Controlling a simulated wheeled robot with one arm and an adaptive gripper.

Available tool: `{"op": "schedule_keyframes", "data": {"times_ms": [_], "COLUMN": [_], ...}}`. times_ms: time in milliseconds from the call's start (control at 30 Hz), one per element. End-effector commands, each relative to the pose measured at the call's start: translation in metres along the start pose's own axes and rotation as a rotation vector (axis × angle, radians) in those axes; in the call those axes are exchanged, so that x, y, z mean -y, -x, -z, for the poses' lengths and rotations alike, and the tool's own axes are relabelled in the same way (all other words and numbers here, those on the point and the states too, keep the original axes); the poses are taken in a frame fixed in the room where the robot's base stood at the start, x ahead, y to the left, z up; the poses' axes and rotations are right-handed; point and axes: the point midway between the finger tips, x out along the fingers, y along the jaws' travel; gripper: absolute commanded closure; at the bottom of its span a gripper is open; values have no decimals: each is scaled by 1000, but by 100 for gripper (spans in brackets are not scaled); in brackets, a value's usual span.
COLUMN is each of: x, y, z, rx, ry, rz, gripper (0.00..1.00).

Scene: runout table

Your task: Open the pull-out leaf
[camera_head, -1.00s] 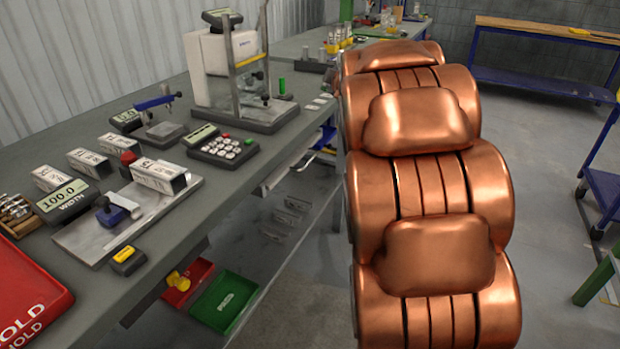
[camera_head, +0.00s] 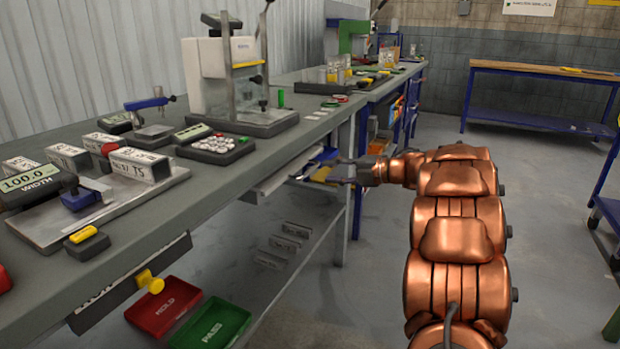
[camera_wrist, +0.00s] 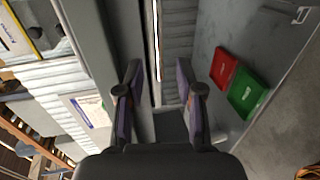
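A pale, thin panel (camera_head: 287,170) sits under the bench edge and sticks out slightly; it looks like the pull-out leaf, though I cannot be sure. My gripper (camera_head: 338,171) is just right of this panel in the head view, at about its height, with its fingers towards the bench. In the wrist view my gripper (camera_wrist: 158,95) is open, its two fingers apart with nothing held between them. A bright narrow edge (camera_wrist: 157,40) runs beyond the gap between the fingers. I cannot tell whether a finger touches it.
The grey bench top (camera_head: 215,185) carries gauges, blocks and a keypad (camera_head: 213,146). A yellow knob (camera_head: 150,282) sticks out below its near edge. A red tray (camera_head: 163,305) and green tray (camera_head: 212,326) lie lower down. The floor right of my arm is open.

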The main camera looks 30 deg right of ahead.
Motion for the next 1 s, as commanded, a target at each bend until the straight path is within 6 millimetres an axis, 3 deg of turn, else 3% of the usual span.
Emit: {"op": "schedule_keyframes", "data": {"times_ms": [500, 900, 1000], "x": [-1, -2, -2], "y": [-66, -73, -72], "z": [1, 0, 0], "rx": [-2, 1, 2], "ry": [2, 1, 0], "rz": [-1, -1, -1], "gripper": [63, 63, 74]}}
